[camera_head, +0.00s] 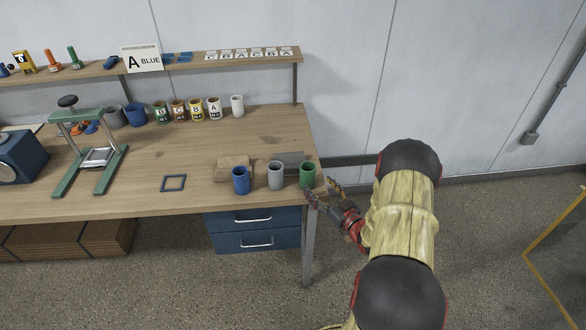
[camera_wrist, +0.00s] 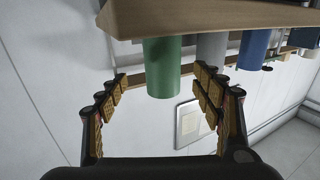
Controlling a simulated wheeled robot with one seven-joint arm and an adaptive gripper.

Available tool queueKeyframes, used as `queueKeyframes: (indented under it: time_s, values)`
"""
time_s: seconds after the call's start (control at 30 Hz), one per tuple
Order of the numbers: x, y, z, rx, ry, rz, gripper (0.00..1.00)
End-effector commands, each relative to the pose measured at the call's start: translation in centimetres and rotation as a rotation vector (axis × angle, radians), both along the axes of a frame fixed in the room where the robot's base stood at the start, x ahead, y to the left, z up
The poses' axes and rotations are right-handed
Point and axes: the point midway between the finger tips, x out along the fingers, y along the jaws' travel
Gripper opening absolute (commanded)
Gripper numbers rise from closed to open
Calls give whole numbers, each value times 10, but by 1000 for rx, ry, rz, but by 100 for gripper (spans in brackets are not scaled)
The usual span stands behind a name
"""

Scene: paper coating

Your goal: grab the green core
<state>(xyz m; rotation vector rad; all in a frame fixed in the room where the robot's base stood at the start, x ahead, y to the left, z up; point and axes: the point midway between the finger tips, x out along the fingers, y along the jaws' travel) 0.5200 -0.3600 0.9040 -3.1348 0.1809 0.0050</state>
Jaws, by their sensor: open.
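The green core (camera_head: 307,174) is an upright cylinder at the front right corner of the wooden table (camera_head: 200,160), right of a grey core (camera_head: 275,176) and a blue core (camera_head: 240,181). My gripper (camera_head: 323,190) is open just off the table's right edge, beside the green core. In the wrist view, which looks upside down, the green core (camera_wrist: 162,68) shows between the two open fingers (camera_wrist: 160,78), apart from both. Its far side is hidden. I cannot tell exactly how deep it sits between the fingertips.
A cardboard-coloured block (camera_head: 234,163) lies behind the blue core. A dark square frame (camera_head: 173,183) lies to the left, and a green stand (camera_head: 62,165) is farther left. Several labelled cups (camera_head: 197,110) stand at the back under a shelf (camera_head: 200,58).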

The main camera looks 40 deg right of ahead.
Motion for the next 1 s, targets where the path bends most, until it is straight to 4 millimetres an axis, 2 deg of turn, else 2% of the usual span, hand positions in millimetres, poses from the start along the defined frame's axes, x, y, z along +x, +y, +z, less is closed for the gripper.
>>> queueKeyframes:
  time_s: [0.37, 0.7, 0.9, 1.0]
  values:
    - [33, -1, -1, -1, -3, 3, 66]
    - [75, -4, -1, -1, -3, 3, 66]
    - [77, -4, 0, -1, -2, 1, 66]
    - [77, -4, 0, -1, -2, 1, 62]
